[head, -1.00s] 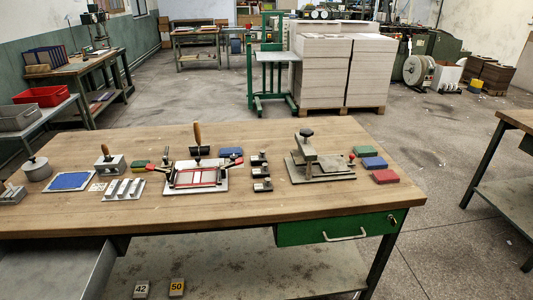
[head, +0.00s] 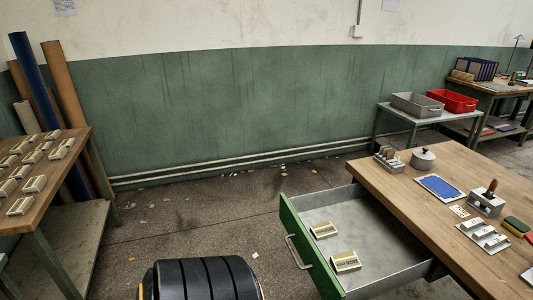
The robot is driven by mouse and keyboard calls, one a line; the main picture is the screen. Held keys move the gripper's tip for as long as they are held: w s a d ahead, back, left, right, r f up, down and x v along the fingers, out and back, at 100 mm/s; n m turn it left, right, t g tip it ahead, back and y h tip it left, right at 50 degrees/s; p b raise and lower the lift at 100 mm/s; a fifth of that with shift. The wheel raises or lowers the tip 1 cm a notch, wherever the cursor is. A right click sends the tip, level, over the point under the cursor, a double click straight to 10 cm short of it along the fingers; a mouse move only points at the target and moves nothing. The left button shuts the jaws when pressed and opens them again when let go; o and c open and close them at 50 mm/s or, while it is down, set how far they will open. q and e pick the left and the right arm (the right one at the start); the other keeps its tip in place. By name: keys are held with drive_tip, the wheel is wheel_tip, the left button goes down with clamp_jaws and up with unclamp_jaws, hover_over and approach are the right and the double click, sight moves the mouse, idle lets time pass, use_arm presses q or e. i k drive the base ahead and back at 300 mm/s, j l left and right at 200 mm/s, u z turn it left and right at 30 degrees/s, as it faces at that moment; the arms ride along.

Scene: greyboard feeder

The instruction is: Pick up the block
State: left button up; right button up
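Two cream blocks with dark lettering, too small to read, lie in the open drawer: one (head: 323,230) farther back and one (head: 346,262) nearer its front. Several similar cream-topped blocks (head: 34,184) lie spread over the wooden table at the left edge. The frames do not show which block is meant. Neither of my grippers is in view.
The green-fronted drawer (head: 310,255) sticks out left of the workbench (head: 400,195). Rolls (head: 67,95) lean against the wall. The floor between the tables is mostly open.

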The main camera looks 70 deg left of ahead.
sight(325, 230)
drive_tip(key=u, duration=1.75)
